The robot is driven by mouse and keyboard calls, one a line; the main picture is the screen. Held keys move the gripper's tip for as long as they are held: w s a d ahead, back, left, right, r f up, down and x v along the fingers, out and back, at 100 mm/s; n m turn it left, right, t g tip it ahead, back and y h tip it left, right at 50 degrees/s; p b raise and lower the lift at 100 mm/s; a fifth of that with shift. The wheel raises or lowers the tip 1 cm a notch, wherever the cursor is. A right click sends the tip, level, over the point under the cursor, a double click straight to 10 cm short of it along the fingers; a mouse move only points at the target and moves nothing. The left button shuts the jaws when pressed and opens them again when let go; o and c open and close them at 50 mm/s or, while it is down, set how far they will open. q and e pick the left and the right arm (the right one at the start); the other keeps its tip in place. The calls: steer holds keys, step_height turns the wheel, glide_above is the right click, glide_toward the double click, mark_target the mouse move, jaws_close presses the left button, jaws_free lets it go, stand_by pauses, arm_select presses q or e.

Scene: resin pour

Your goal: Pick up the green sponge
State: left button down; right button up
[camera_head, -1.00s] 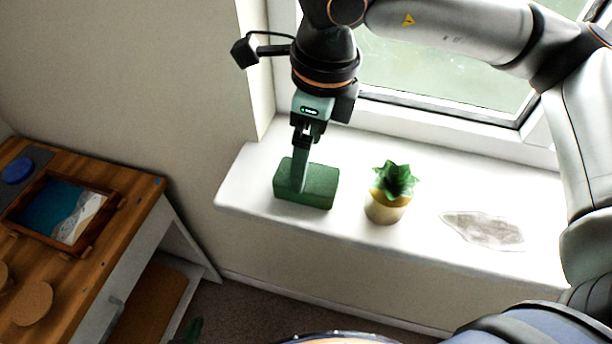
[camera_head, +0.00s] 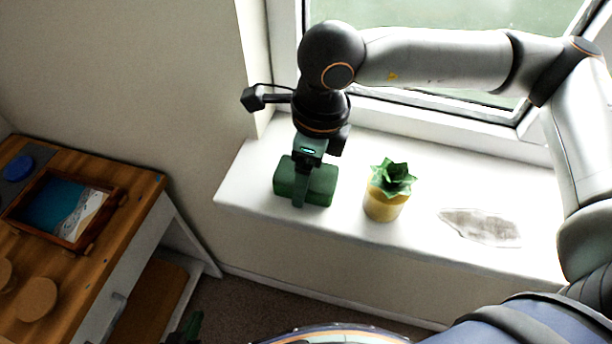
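The green sponge (camera_head: 321,184) is a dark green block lying on the white windowsill. My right gripper (camera_head: 300,186), on the arm from the right edge, points down over it. One green finger runs down across the sponge's near side. The other finger is hidden behind the hand and sponge, so I cannot tell whether the fingers press on it. The sponge appears to rest on the sill. My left gripper (camera_head: 192,326) shows only as a small dark green piece at the bottom edge; its opening cannot be made out.
A yellow pot with a green plant (camera_head: 385,203) stands just right of the sponge. A grey patch (camera_head: 480,227) lies farther right on the windowsill (camera_head: 420,165). The window is behind. A wooden table (camera_head: 130,186) with a framed picture (camera_head: 66,208) is at the left.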

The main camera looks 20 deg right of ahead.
steer(key=c, duration=0.9)
steer(key=shift+r, duration=0.15)
steer(key=shift+r, duration=0.25)
step_height(320, 180, up, 3)
steer(key=shift+s+f+b, duration=0.1)
steer(key=shift+s+b, duration=0.05)
steer(key=shift+b, duration=0.35)
steer(key=s+r, duration=0.3)
steer(key=s, duration=0.1)
steer(key=s+r+b, duration=0.1)
steer(key=s+r, duration=0.2)
steer(key=s, duration=0.2)
steer(key=s+d+r, duration=0.1)
steer(key=s+r, duration=0.2)
steer(key=s, duration=0.1)
steer(key=shift+s+d+r, duration=0.1)
steer(key=shift+s+r, duration=0.1)
steer(key=shift+s, duration=0.15)
